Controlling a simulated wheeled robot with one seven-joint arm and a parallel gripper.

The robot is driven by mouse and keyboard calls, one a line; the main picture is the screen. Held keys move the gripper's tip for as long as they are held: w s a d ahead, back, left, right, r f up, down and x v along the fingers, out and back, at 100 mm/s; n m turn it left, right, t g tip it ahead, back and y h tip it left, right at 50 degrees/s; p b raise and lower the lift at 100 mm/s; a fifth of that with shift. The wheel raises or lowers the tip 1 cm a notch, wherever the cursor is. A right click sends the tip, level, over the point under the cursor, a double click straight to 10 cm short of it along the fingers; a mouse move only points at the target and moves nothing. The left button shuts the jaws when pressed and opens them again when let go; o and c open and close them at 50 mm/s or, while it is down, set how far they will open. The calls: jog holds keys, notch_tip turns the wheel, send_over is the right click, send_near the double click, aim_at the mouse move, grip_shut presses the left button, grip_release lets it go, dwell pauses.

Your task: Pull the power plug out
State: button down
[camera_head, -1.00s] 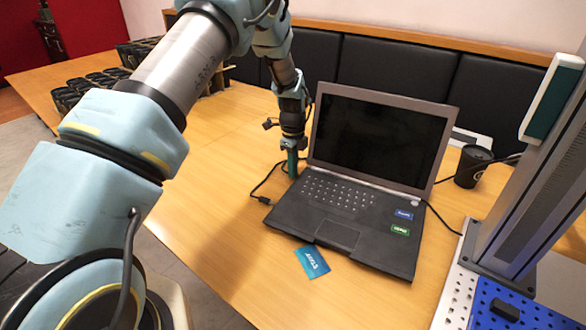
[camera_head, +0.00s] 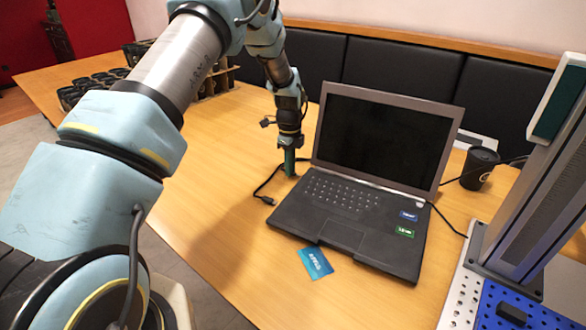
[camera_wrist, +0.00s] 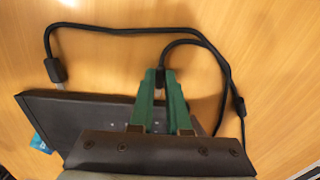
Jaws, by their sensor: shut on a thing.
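The open black laptop (camera_head: 345,225) lies on the wooden table, its screen raised. It also shows in the wrist view (camera_wrist: 75,105), with one side edge towards my fingers. My gripper (camera_wrist: 161,82) has green fingers and is shut on the black power plug (camera_wrist: 160,72) beside that edge. In the head view my gripper (camera_head: 290,170) points down at the laptop's left side, near the hinge. A black cable (camera_wrist: 205,42) loops away from the plug across the table. My fingers hide the plug's front end, so I cannot tell whether it still touches the socket.
A black cup (camera_head: 479,167) stands at the right, near a grey upright machine (camera_head: 530,180) on a blue perforated plate.

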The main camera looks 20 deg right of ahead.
jog(key=c, duration=0.9)
grip_release()
jog(key=shift+w+a, duration=0.1)
jog(key=shift+w, duration=0.05)
jog(key=shift+o, duration=0.2)
notch_tip(320, 180, up, 11)
jog(key=b, duration=0.2)
jog(key=shift+f, duration=0.1)
jog(key=s+a+r+n, duration=0.1)
jog(key=a+r+n, duration=0.2)
jog(key=a+n, duration=0.6)
jog(key=s+a+r+n, duration=0.2)
jog(key=a+n, duration=0.2)
jog(key=a, duration=0.8)
jog(key=s+a+n+t, duration=0.1)
jog(key=s+a+n, duration=1.2)
jog(key=a, duration=0.3)
jog(key=shift+s+r+n+t, duration=0.25)
jog(key=shift+r+n+t, duration=0.1)
jog(key=shift+n, duration=0.45)
